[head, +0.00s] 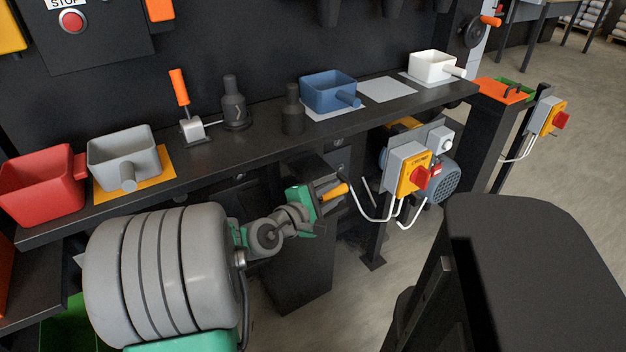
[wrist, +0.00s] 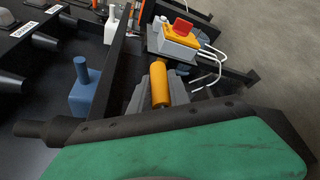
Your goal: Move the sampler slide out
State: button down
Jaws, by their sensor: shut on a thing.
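The sampler slide shows as a yellow-orange cylindrical handle (head: 336,192) just below the bench's front edge. My gripper (head: 321,198) reaches to it from the left and is shut on it. In the wrist view the handle (wrist: 159,82) stands up between the grey fingers of my gripper (wrist: 158,98). The body of the slide behind the handle is hidden, so I cannot tell how far out it stands.
The dark bench (head: 230,150) carries a red bin (head: 40,190), a grey scoop (head: 122,160), a blue scoop (head: 328,90) and a white scoop (head: 432,66). A yellow switch box (head: 412,175) with a red knob and white cables is close right of my gripper.

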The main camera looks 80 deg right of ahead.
jog(key=shift+s+a+f, duration=0.1)
jog(key=shift+s+a, duration=0.05)
jog(key=shift+s, duration=0.1)
jog(key=c, duration=1.5)
grip_release()
jog(key=shift+a, duration=0.1)
jog(key=shift+o, duration=1.3)
jog(key=shift+w, duration=0.2)
jog(key=p+v, duration=0.1)
jog(key=v, duration=0.6)
jog(key=shift+w+a, duration=0.1)
jog(key=shift+a, duration=0.1)
